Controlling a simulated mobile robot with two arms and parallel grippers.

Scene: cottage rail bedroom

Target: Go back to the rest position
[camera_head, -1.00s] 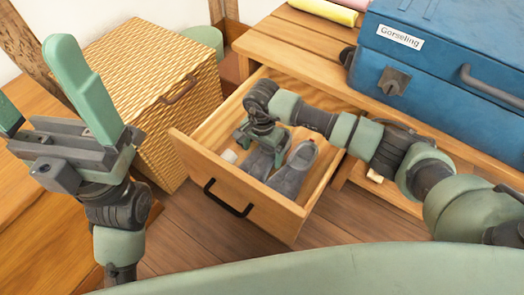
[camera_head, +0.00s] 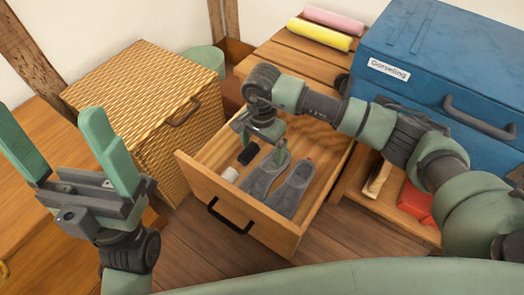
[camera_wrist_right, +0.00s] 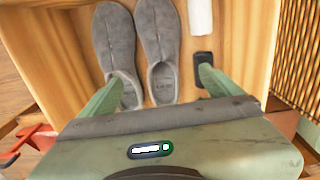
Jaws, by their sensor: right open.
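My right gripper (camera_head: 262,142) is open and empty above the open wooden drawer (camera_head: 212,190); its spread fingers also show in the right wrist view (camera_wrist_right: 158,82).
A woven box (camera_head: 140,95) stands left of the drawer. A red object (camera_head: 415,202) is on a lower shelf at the right.

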